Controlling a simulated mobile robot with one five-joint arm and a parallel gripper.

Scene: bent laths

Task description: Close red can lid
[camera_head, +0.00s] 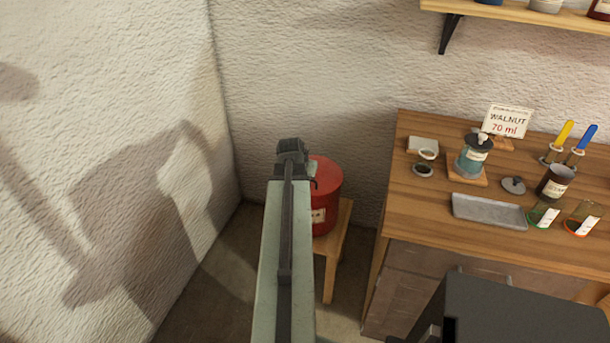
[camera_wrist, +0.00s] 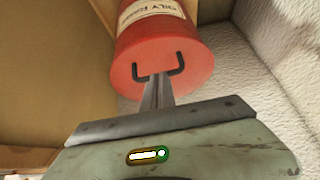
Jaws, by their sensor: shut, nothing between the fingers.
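The red can (camera_head: 328,212) stands on a small wooden stool, partly hidden behind my arm. Its red lid (camera_head: 326,172) shows at the top; I see no clear gap under it, but its left side is hidden. In the wrist view, the red can (camera_wrist: 165,35) fills the upper middle with its label at the top. A dark U-shaped handle (camera_wrist: 178,70) is on its red end. My gripper (camera_wrist: 157,80) is shut and empty, its tips overlapping the handle in the picture; contact cannot be told. In the head view, my gripper (camera_head: 291,150) is at the can's upper left.
The wooden stool (camera_head: 331,270) stands between the left wall and a workbench (camera_head: 420,220). The bench holds a grey tray (camera_head: 489,211), a teal jar (camera_head: 472,158), a dark jar (camera_head: 556,181) and a walnut sign (camera_head: 507,121). A shelf hangs at upper right.

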